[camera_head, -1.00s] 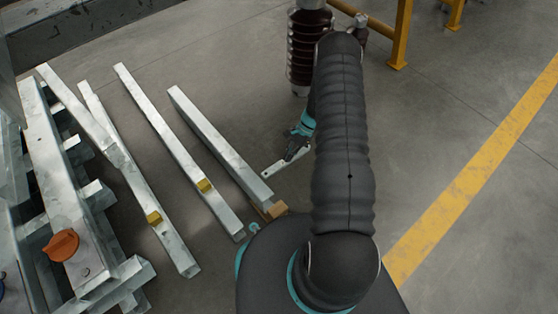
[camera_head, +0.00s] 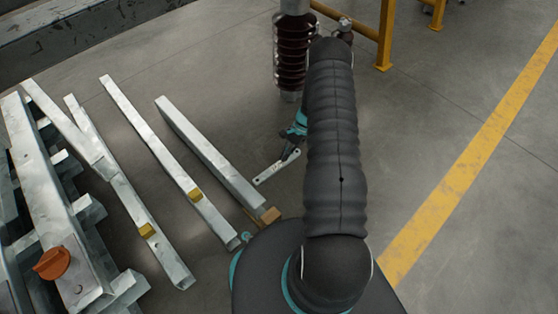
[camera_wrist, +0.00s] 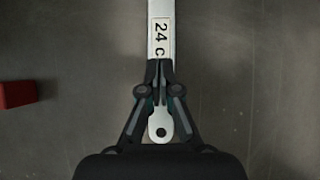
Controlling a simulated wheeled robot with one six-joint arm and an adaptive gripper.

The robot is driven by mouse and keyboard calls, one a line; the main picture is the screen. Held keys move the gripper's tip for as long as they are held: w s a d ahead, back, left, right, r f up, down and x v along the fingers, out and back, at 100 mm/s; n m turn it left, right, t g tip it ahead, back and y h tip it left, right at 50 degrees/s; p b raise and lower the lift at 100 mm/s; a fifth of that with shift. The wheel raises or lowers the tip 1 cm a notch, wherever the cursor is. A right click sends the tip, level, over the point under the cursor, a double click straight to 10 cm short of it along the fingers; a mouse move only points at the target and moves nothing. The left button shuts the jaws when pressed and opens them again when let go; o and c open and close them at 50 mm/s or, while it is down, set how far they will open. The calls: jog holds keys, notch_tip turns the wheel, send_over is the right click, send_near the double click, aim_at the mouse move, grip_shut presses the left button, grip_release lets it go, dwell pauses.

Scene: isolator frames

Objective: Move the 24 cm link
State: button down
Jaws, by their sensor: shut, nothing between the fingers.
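The 24 cm link (camera_wrist: 161,30) is a pale flat bar with a "24 c" label, partly covered, in the wrist view. Its rounded end with a hole (camera_wrist: 160,125) shows between my gripper's finger linkages. My gripper (camera_wrist: 159,70) is shut, its fingertips together across the link's line, hiding part of it. I cannot tell the height between the fingertips and the link. In the head view the link (camera_head: 276,167) shows as a short light bar just below my gripper (camera_head: 291,150), partly hidden by it and my arm.
Several long metal beams (camera_head: 155,135) lie at the left, two with yellow blocks. A metal frame with an orange knob (camera_head: 52,263) stands at far left. A dark ribbed insulator (camera_head: 290,55) and yellow rail (camera_head: 386,35) stand behind. A red block (camera_wrist: 17,95) is left of the link. Floor at right is clear.

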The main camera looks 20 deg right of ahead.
jog(key=w+d, duration=0.1)
jog(key=d, duration=0.1)
jog(key=w+d, duration=0.1)
jog(key=d, duration=0.5)
jog(key=shift+w+d, duration=0.2)
jog(key=shift+w, duration=0.2)
jog(key=shift+a, duration=0.1)
